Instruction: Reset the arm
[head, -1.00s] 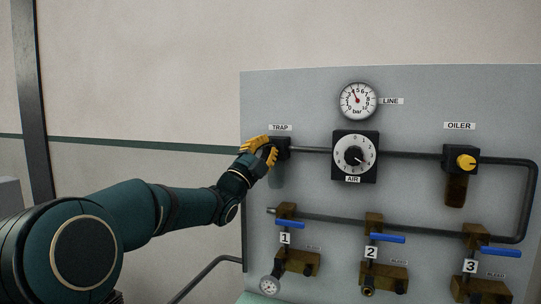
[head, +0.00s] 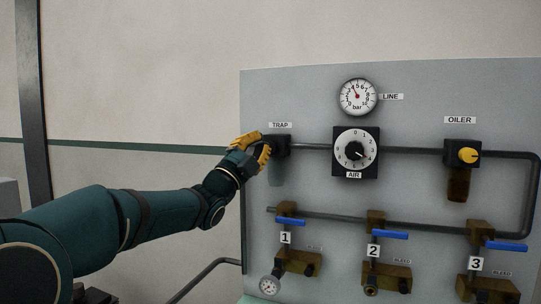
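My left gripper (head: 257,148), with yellow fingers, is at the left end of the panel, just left of the black TRAP unit (head: 282,146). Its two fingers stand apart and nothing shows between them. The fingertips are close to the TRAP unit, and I cannot tell whether they touch it. My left arm (head: 135,220) reaches in from the lower left, stretched towards the panel. My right gripper is not in view.
The grey panel (head: 420,105) carries a LINE gauge (head: 357,97), an AIR dial (head: 355,152) and an OILER with a yellow knob (head: 467,155). Blue-handled valves 1 (head: 290,221), 2 (head: 389,235) and 3 (head: 505,246) sit below. A dark rail (head: 208,276) stands at lower left.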

